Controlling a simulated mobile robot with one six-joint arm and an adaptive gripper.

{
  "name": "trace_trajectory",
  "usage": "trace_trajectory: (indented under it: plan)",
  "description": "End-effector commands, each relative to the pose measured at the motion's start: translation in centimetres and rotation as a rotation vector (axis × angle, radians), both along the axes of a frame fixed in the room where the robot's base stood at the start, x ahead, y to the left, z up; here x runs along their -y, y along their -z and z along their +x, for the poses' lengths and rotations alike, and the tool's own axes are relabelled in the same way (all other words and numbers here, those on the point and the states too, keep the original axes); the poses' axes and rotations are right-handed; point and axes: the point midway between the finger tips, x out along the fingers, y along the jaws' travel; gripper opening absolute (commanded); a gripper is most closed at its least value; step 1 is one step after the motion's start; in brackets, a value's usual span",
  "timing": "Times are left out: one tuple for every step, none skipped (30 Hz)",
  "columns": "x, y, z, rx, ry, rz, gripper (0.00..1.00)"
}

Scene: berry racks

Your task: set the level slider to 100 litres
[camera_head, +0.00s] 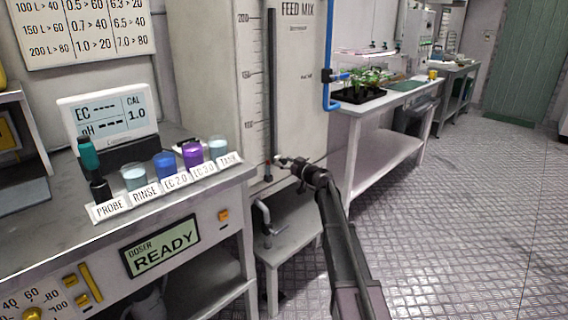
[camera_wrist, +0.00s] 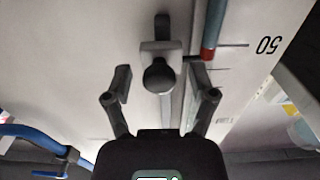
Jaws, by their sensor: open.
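The level slider (camera_wrist: 150,50) is a pale block with a round dark knob (camera_wrist: 159,76) on a dark vertical track. It is close to the 50 mark (camera_wrist: 268,45), which shows upside down in the wrist view. My gripper (camera_wrist: 160,80) is open, with one finger on each side of the knob; I cannot tell whether either touches it. In the head view my gripper (camera_head: 284,161) is at the lower part of the FEED MIX tank (camera_head: 300,70) and hides most of the slider. The tank's scale (camera_head: 246,75) shows 200, 150 and 100 above my gripper.
A small stand (camera_head: 290,240) with a tap (camera_head: 264,215) is below the tank. The bench (camera_head: 60,240) with coloured cups is to the left, and a plant table (camera_head: 400,100) to the right.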

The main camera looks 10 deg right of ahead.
Motion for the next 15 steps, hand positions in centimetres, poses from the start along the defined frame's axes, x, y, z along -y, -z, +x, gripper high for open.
trace_trajectory:
  plan:
    - [0.0,0.0,-0.01,0.0,0.0,0.0,0.73]
    - [0.0,0.0,-0.01,0.0,0.0,0.0,0.73]
    - [0.0,0.0,-0.02,0.0,0.0,0.0,0.73]
    - [0.0,0.0,-0.02,0.0,0.0,0.0,0.73]
    - [0.01,0.0,-0.02,0.0,0.0,0.0,0.67]
    - [0.01,0.0,-0.02,0.0,0.0,0.0,0.56]
    - [0.01,0.0,-0.02,0.0,0.0,0.0,0.47]
    - [0.01,0.0,-0.02,0.0,0.0,0.0,0.38]
    - [0.02,0.0,-0.02,0.0,0.0,0.0,0.26]
    - [0.02,0.0,-0.02,0.0,0.0,0.0,0.17]
    - [0.01,0.0,-0.02,0.0,0.0,0.0,0.08]
    - [0.0,0.0,-0.02,0.0,0.0,0.0,0.0]
    - [0.0,0.0,-0.01,0.0,0.0,0.0,0.0]
    - [-0.01,0.0,-0.02,0.0,0.0,0.0,0.0]
    - [-0.37,0.0,-0.05,0.0,0.0,0.0,0.0]
